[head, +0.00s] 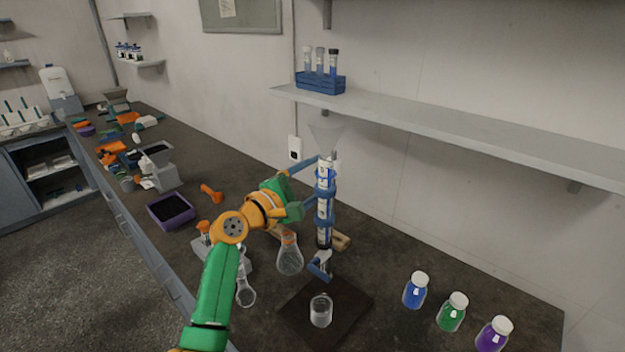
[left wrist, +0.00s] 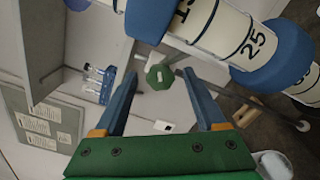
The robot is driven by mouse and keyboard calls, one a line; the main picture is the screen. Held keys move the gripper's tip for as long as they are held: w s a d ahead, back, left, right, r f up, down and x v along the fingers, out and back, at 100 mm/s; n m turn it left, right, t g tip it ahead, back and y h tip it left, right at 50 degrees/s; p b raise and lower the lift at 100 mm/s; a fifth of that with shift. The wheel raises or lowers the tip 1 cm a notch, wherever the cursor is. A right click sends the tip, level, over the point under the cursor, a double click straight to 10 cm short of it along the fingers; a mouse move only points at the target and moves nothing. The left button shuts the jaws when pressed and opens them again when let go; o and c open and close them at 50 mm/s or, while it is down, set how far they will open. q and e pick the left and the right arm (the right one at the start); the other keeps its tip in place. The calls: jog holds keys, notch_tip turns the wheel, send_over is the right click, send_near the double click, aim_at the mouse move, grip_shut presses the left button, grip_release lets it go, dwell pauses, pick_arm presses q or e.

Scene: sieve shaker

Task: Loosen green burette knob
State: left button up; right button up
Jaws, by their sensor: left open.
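The burette (head: 324,205) is a clear upright tube with blue clamps, standing near the middle of the bench; its numbered white scale (left wrist: 235,35) fills the top right of the left wrist view. The green knob (left wrist: 160,77) is a small faceted piece at the burette's side. My left gripper (head: 307,187) is beside the burette, and its blue fingers (left wrist: 159,88) are open. In the left wrist view the knob appears between the fingertips, with a gap on each side. I cannot make out the knob in the head view. My right gripper is not in view.
A beaker (head: 321,311) stands on a dark base plate (head: 348,302) below the burette. A conical flask (head: 289,255) is close under my left arm. Blue (head: 415,290), green (head: 452,312) and purple (head: 494,334) bottles stand at the right. A shelf (head: 450,137) runs behind.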

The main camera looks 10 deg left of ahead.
pick_arm(q)
jog(key=b+v, duration=0.2)
jog(key=v, duration=0.4)
jog(key=shift+s+a, duration=0.25)
jog(key=shift+s, duration=0.05)
